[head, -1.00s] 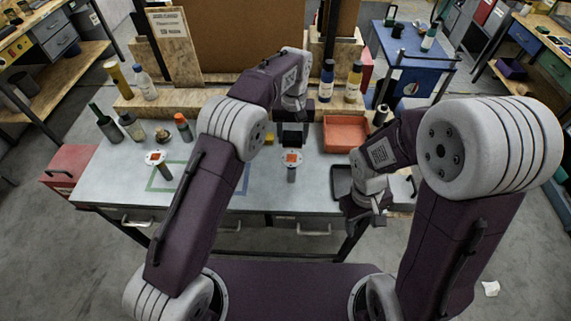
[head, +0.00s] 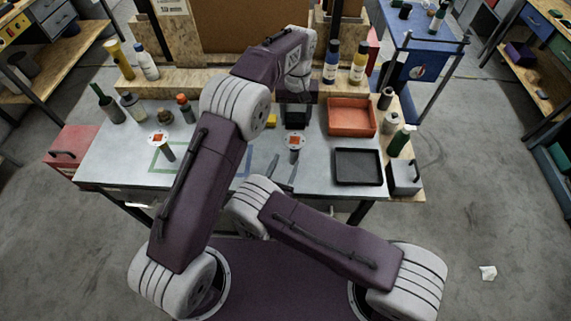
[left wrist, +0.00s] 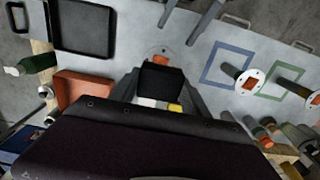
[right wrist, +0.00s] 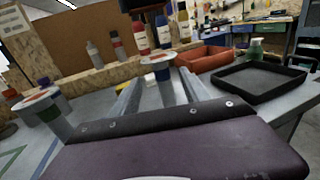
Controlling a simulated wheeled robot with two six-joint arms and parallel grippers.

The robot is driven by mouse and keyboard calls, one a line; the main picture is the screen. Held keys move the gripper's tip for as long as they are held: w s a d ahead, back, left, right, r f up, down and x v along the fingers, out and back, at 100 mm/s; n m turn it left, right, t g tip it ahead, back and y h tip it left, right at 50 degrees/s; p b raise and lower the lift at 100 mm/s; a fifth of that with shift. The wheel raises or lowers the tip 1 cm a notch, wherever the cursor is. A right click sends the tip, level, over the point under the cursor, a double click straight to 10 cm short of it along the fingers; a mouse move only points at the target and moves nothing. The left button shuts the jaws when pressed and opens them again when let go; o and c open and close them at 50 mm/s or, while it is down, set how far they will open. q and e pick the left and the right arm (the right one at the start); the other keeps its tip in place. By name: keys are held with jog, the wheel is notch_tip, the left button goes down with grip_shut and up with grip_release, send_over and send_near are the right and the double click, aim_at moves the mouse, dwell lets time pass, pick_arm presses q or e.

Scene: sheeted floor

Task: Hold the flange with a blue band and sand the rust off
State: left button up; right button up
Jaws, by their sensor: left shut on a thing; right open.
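A flange (head: 295,141) with an orange rust patch on its white disc stands upright at the table's middle. In the right wrist view this flange (right wrist: 157,62) shows a blue band under its disc; its stem is between the open fingers of my right gripper (right wrist: 160,95), with contact unclear. My right gripper also shows in the head view (head: 282,170). My left gripper (head: 296,103) is shut on a black block (left wrist: 161,80), just behind and above the flange. Another flange (head: 158,138) stands at left; in the right wrist view a left flange (right wrist: 40,102) has a green band.
Blue (left wrist: 228,62) and green (left wrist: 268,97) outlines mark the table, with two rusty flanges near them. A black tray (head: 358,167) and a red-orange bin (head: 351,117) are at right. Bottles line the back and right side. My left arm hides part of the table.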

aim_at(297, 137)
jog(key=x, duration=1.2)
jog(key=shift+d+f, duration=0.1)
grip_shut()
